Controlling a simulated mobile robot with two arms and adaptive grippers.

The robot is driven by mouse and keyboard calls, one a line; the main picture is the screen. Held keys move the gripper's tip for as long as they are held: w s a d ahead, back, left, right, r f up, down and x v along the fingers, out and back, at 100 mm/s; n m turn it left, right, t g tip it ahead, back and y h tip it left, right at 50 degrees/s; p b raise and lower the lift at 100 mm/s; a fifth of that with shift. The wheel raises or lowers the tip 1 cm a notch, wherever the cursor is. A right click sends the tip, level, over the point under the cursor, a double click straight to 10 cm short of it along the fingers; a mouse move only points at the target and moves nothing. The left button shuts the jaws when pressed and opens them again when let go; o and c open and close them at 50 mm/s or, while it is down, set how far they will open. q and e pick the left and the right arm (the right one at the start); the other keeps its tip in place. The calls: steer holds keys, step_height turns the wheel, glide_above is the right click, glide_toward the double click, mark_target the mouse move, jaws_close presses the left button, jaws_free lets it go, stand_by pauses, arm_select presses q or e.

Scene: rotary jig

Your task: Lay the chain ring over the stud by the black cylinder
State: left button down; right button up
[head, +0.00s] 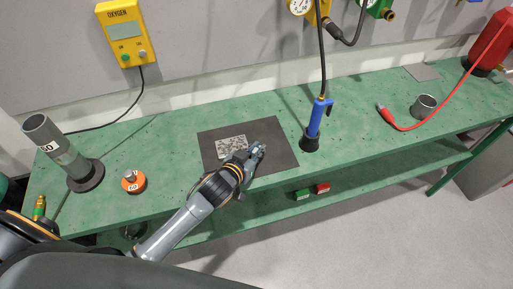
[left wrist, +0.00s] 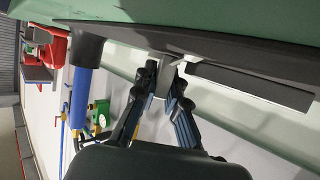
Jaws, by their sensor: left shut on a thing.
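My left gripper (head: 258,150) is over the dark mat (head: 280,145) on the green bench, beside a speckled grey plate (head: 231,146). In the left wrist view the gripper (left wrist: 165,75) is shut on a small grey piece (left wrist: 162,84), close to the bench top. The fingers hide much of this piece, and I cannot tell if it is the chain ring. I cannot make out a chain ring or the stud for sure. A dark grey cylinder (head: 55,146) on a black round base stands at the left. My right gripper is not in view.
A blue torch (head: 315,120) with a black foot stands right of the mat, its hose rising. An orange round part (head: 133,182) sits left. A grey cup (head: 423,106) and red cable (head: 440,118) lie at right. The bench between torch and cup is clear.

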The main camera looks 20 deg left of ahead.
arm_select(q)
steer(key=shift+f, duration=0.2)
steer(key=c, duration=1.7)
jaws_free()
